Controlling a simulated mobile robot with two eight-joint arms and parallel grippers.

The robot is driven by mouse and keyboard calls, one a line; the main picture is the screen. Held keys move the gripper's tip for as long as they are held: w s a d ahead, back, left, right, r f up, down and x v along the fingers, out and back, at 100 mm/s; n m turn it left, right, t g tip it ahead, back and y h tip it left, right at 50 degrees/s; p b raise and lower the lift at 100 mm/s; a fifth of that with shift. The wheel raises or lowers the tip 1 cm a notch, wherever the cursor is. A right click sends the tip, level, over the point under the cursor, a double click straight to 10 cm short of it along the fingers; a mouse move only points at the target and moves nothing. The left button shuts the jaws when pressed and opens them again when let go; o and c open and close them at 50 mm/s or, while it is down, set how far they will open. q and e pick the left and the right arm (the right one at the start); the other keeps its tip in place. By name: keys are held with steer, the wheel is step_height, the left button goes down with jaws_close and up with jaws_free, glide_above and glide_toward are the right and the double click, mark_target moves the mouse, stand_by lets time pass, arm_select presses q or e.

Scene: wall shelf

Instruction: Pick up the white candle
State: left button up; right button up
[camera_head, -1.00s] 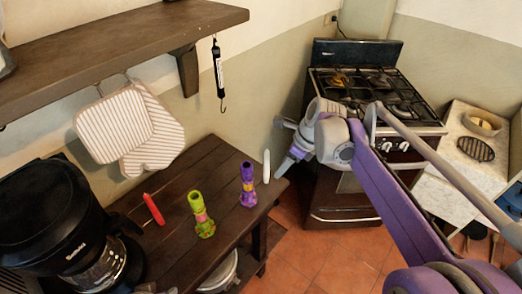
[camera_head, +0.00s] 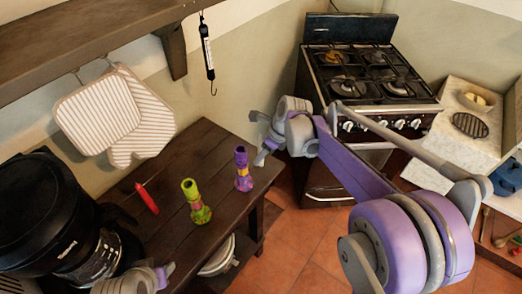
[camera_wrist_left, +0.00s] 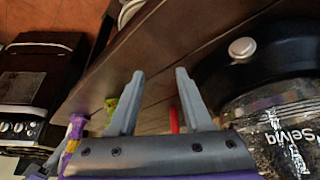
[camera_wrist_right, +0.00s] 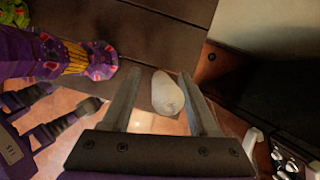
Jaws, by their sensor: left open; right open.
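The white candle (camera_wrist_right: 167,94) shows in the right wrist view as a pale rounded shape between the fingers of my right gripper (camera_wrist_right: 163,92). That gripper is open; I cannot tell whether either finger touches the candle. In the head view the right gripper (camera_head: 262,150) is at the table's far right corner, and I cannot make out the candle there. My left gripper (camera_wrist_left: 158,88) is open and empty in its wrist view, by the coffee maker. In the head view it is low at the bottom left (camera_head: 163,274).
A purple candlestick (camera_head: 243,170), a green one (camera_head: 196,202) and a red object (camera_head: 147,198) stand or lie on the dark wooden table (camera_head: 215,150). A black coffee maker (camera_head: 45,225) stands at left. A shelf (camera_head: 90,40) overhangs; a stove (camera_head: 365,90) stands beyond.

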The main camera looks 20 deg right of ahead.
steer(key=shift+w+a+f, duration=0.15)
steer(key=shift+f, duration=0.5)
jaws_close()
